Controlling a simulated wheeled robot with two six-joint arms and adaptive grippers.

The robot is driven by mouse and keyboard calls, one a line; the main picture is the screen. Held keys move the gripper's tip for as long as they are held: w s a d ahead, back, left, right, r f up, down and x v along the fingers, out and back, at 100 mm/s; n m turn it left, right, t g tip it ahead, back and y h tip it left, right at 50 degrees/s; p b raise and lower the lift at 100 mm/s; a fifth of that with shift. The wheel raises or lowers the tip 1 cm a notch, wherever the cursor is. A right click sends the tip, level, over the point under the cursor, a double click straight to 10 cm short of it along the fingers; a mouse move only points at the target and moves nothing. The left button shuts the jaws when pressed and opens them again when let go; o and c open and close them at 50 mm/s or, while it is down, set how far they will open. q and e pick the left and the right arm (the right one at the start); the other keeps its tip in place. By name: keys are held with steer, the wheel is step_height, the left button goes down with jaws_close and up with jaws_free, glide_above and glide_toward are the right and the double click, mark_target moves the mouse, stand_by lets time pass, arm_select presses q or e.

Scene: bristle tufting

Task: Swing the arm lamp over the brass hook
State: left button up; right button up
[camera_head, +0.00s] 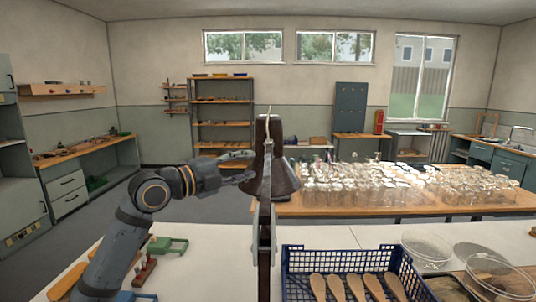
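The arm lamp has a dark brown, bell-shaped shade (284,181) in the middle of the camera_head view. A dark upright arm (265,245) shows below it, with pale metal fittings. My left gripper (254,166) comes in from the left at shade height. Its two dark fingers are spread, one above the other, with their tips at the shade's left edge. I cannot tell whether they touch it. I cannot make out the brass hook. My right gripper is not in view.
A blue basket (296,262) with wooden brush blanks (337,287) stands right of the lamp on the white bench (225,240). Glass dishes (427,247) lie at right. A green stand (168,246) is at left. Behind, a table holds many glass jars (350,188).

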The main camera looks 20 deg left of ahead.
mark_target(268, 156)
arm_select(q)
steer(key=p+x, duration=0.1)
steer(key=x, duration=0.2)
steer(key=p+x, duration=0.2)
steer(key=x, duration=0.2)
steer(key=shift+r, duration=0.2)
steer(key=shift+w+d+f, duration=0.25)
steer(key=shift+w, duration=0.25)
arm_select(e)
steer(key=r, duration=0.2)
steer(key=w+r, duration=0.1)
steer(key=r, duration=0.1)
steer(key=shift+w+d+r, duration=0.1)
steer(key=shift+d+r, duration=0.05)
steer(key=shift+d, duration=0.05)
arm_select(q)
steer(key=shift+c, duration=0.4)
jaws_close()
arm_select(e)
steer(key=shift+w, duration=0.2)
